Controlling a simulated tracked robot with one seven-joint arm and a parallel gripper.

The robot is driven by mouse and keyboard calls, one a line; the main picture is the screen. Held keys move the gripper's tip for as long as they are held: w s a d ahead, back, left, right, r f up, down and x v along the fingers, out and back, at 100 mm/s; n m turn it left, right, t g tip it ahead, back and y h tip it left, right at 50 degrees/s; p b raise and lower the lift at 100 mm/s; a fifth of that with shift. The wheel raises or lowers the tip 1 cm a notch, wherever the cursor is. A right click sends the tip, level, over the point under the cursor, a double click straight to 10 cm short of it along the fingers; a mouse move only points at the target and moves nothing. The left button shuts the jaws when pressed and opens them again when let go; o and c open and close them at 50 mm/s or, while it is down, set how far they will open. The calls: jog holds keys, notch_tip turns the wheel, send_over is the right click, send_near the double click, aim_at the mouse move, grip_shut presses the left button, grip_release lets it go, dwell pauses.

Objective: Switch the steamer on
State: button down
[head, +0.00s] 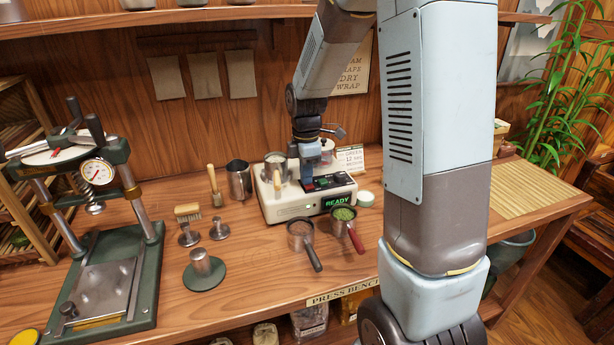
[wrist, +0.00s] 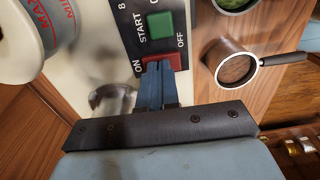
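The steamer (head: 280,210) is a cream box on the bench with a dark control panel and a display (head: 338,201) lit green with "READY". In the wrist view its panel shows a green START button (wrist: 160,24) and a red switch (wrist: 176,61) between the labels ON and OFF. My gripper (head: 309,183) points down at this panel. In the wrist view its blue fingers (wrist: 157,68) are together, with nothing seen between them. Their tips lie over the ON side of the red switch and hide part of it; I cannot tell whether they touch it.
Two handled cups, one with brown leaf (head: 300,229) and one with green leaf (head: 343,213), stand in front of the steamer. A metal pitcher (head: 239,180), brushes and stamps stand to its left. A green press (head: 100,270) fills the bench's left end.

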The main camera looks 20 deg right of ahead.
notch_tip(320, 180, up, 14)
dwell(0.7)
jog(key=shift+w, duration=0.1)
jog(key=s+r+m+t, duration=0.2)
jog(key=s+m, duration=0.7)
jog(key=s, duration=0.3)
jog(key=s+d+r+m+t, duration=0.1)
jog(key=s+r+m+t, duration=0.2)
jog(key=s+m, duration=0.6)
jog(key=shift+s+r+t, duration=0.25)
jog(key=shift+s+t, duration=0.05)
jog(key=shift+s, duration=1.3)
jog(key=shift+d, duration=0.1)
